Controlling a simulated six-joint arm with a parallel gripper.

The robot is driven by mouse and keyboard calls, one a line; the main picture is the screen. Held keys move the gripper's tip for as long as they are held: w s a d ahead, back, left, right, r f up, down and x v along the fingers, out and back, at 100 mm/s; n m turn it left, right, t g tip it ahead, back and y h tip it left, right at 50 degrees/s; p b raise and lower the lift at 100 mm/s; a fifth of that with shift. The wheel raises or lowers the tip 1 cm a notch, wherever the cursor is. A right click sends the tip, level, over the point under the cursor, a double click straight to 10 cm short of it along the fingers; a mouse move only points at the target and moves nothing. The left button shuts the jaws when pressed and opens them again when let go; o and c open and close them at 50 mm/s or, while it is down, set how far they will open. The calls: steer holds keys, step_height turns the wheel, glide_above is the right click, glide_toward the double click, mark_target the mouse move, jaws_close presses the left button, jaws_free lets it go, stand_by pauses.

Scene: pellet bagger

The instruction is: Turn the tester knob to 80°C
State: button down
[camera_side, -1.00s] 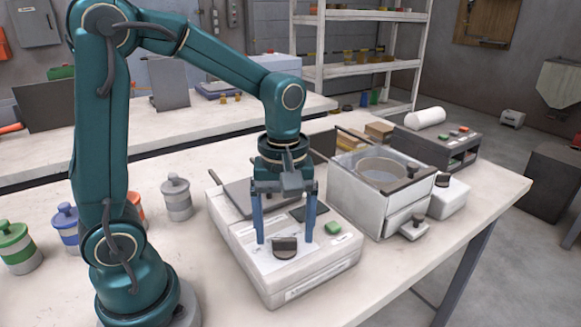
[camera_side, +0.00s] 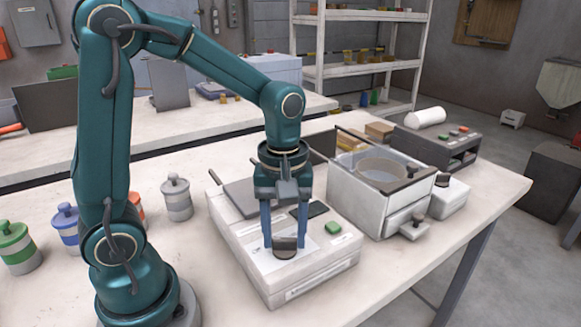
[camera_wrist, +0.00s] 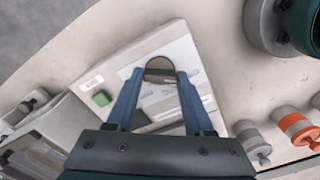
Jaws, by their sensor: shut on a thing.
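The tester (camera_side: 315,265) is a white box on the bench with a dark round knob (camera_side: 285,249) on its front panel and a green button (camera_side: 333,229) to the knob's right. My gripper (camera_side: 285,244) points down over the panel, with its blue fingers shut on the knob, one on each side. In the wrist view the knob (camera_wrist: 159,69) sits between the fingertips, and the green button (camera_wrist: 102,97) is left of them. The scale marks around the knob are too small to read, so its setting cannot be told.
A white machine with a clear lid and a drawer (camera_side: 370,205) stands right of the tester. Several lidded canisters, one of them grey (camera_side: 177,199), stand at the left. My arm's base is close to the tester's left side. The bench front right is clear.

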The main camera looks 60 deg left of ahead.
mark_target(284, 239)
steer(key=m, duration=0.5)
steer(key=shift+m, duration=0.3)
steer(key=m, duration=0.5)
steer(key=shift+m, duration=0.3)
steer(key=shift+c, duration=1.4)
jaws_free()
steer(key=shift+r, duration=0.1)
steer(key=shift+r, duration=2.5)
